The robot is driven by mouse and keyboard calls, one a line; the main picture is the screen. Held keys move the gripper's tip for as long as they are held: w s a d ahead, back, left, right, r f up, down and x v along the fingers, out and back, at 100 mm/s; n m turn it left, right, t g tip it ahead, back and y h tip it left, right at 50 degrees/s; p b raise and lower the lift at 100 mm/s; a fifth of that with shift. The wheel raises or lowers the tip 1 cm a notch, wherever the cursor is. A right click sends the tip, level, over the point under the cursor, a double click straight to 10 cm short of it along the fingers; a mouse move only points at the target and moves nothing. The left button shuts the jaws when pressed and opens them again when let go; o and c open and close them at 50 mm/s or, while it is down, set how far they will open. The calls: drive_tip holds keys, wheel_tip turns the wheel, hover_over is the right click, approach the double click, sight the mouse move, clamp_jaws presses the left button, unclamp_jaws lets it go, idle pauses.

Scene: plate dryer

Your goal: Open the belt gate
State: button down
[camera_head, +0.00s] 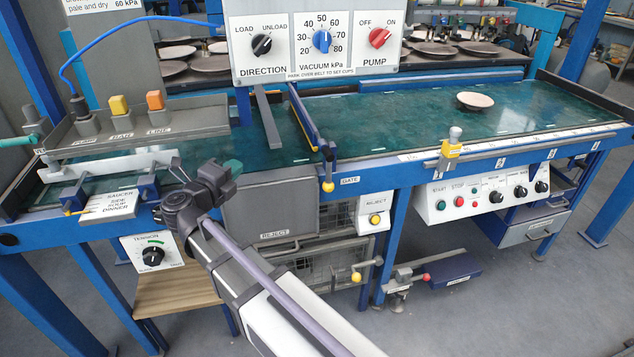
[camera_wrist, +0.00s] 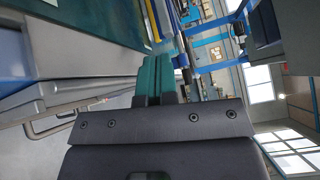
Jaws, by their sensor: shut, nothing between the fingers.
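The belt gate is a blue bar with a yellow edge (camera_head: 304,116) lying across the green belt (camera_head: 400,110) in the head view. At its near end a lever with a yellow knob (camera_head: 328,186) hangs at the belt's front edge, left of the GATE label (camera_head: 350,180). My gripper (camera_head: 232,167) is left of the gate and apart from its knob, near the front edge above the grey REJECT panel. Its teal fingers (camera_wrist: 157,80) are together and empty in the wrist view. I cannot clearly pick out the gate knob in the wrist view.
A control box (camera_head: 318,42) with dials hangs above the belt. A pale plate (camera_head: 475,100) lies on the belt at right. A grey guide bar (camera_head: 268,118) stands left of the gate. A yellow REJECT button (camera_head: 375,219) sits below. Floor in front at right is mostly clear.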

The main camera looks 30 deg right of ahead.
drive_tip(key=s+d+f+m+g+p, duration=0.1)
drive_tip(key=s+d+f+m+g, duration=0.2)
drive_tip(key=g, duration=0.8)
drive_tip(key=s+d+m, duration=0.2)
drive_tip(key=s, duration=0.1)
drive_tip(key=shift+d+f+y, duration=0.3)
drive_tip(key=shift+f, duration=0.05)
drive_tip(key=b, duration=0.3)
approach(326, 182)
drive_tip(key=d+f, duration=0.2)
drive_tip(key=d, duration=0.1)
drive_tip(key=shift+s+f, duration=0.2)
drive_tip(key=shift+f, duration=0.1)
drive_tip(key=shift+d+r, duration=0.2)
drive_tip(key=shift+d, duration=1.7)
drive_tip(key=shift+s, duration=0.1)
